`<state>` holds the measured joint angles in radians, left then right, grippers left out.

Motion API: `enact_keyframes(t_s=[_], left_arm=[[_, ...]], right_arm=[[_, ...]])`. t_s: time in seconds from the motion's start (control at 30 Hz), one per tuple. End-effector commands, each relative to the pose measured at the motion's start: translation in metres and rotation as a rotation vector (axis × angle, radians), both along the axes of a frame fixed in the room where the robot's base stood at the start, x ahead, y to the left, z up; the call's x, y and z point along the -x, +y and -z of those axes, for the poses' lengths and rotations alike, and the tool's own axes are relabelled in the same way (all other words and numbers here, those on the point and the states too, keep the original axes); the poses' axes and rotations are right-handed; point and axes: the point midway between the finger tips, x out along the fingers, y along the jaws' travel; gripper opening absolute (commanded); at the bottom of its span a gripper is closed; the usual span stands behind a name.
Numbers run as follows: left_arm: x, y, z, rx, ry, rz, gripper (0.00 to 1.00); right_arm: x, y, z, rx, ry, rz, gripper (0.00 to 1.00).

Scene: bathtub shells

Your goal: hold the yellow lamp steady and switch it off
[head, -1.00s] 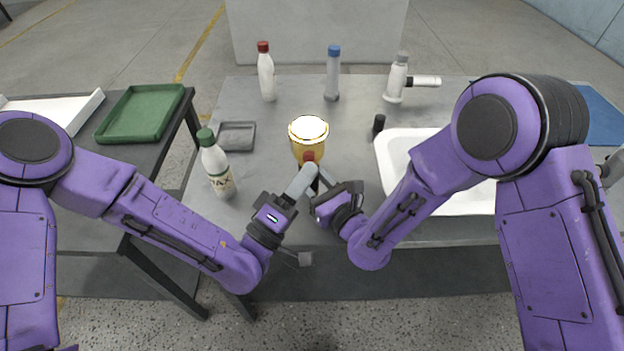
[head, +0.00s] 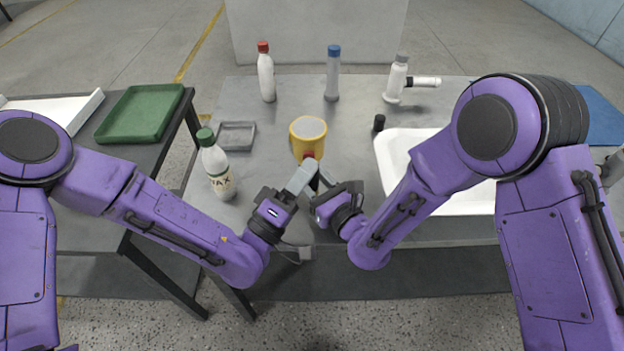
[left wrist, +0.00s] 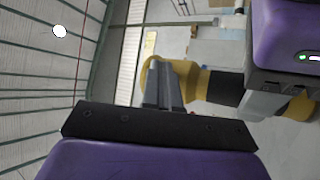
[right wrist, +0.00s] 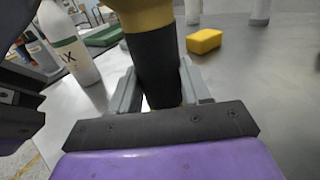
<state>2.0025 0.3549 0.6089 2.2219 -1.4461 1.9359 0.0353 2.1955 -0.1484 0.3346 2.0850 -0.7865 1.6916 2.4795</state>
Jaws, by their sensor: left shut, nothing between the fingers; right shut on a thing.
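The yellow lamp (head: 308,133) stands upright near the middle of the grey table, and its top face is dull grey, unlit. Its red button (head: 309,156) faces me. My left gripper (head: 309,168) is shut and empty, its fingertips at or very near the button; contact cannot be told. My right gripper (right wrist: 155,85) is shut around the lamp's black grip (right wrist: 155,55). In the left wrist view, the yellow lamp (left wrist: 196,85) is partly hidden behind my left fingers.
A white bottle with a green cap (head: 216,168) stands left of the lamp, near my left arm. A small grey tray (head: 237,136) lies behind it. A white basin (head: 392,153) is to the right. Several bottles stand at the back. A yellow sponge (right wrist: 204,41) shows in the right wrist view.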

Motion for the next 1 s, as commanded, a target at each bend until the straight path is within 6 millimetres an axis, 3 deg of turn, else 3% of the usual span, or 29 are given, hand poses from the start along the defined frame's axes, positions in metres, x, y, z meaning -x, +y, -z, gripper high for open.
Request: enact_keyframes(t_s=[0.53, 1.0], left_arm=[[0.014, 0.0, 0.0, 0.001, 0.001, 0.0, 0.0], [0.067, 0.0, 0.0, 0.001, 0.003, -0.001, 0.0]], right_arm=[[0.0, 0.0, 0.0, 0.0, 0.0, -0.001, 0.11], [0.0, 0.0, 0.0, 0.0, 0.0, 0.0, 0.11]])
